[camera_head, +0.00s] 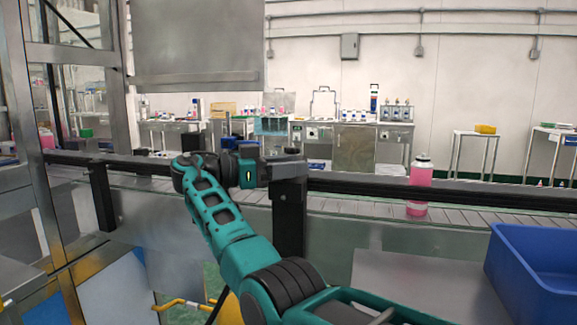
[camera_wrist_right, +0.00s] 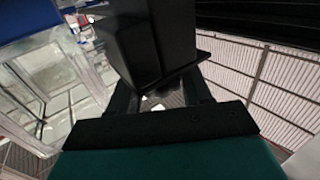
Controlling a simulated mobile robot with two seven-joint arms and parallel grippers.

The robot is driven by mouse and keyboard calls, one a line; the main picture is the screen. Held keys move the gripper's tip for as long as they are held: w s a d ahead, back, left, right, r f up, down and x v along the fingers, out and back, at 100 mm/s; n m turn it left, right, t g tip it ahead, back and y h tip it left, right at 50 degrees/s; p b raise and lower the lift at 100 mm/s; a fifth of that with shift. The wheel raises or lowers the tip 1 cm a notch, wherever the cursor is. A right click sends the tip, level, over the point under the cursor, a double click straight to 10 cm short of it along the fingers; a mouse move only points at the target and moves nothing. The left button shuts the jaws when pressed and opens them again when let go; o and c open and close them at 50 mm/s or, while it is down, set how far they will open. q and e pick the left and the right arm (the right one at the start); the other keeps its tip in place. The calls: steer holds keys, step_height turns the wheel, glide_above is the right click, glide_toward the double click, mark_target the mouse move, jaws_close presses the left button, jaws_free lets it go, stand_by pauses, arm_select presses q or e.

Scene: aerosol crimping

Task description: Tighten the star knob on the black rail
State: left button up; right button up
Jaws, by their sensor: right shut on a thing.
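The black rail (camera_head: 350,187) runs across the head view along the conveyor. A dark bracket on a post (camera_head: 290,215) carries it near the middle. My right gripper (camera_head: 268,172) reaches in from the left of this bracket, with its fingers at the bracket's top. In the right wrist view, black blocks of the bracket (camera_wrist_right: 172,35) stand right in front of the fingers (camera_wrist_right: 163,98). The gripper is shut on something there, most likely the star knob. The knob itself is hidden by the fingers and bracket, so its turn and seating cannot be told. My left gripper is out of view.
A bottle with pink liquid (camera_head: 420,188) stands on the conveyor (camera_head: 470,215) to the right. A blue bin (camera_head: 535,270) is at the lower right. A metal frame post (camera_head: 35,150) stands at the left. Benches with bottles (camera_head: 355,148) line the back wall.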

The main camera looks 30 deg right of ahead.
steer(key=shift+g, duration=0.3)
steer(key=o, duration=0.9)
steer(key=shift+o, duration=0.2)
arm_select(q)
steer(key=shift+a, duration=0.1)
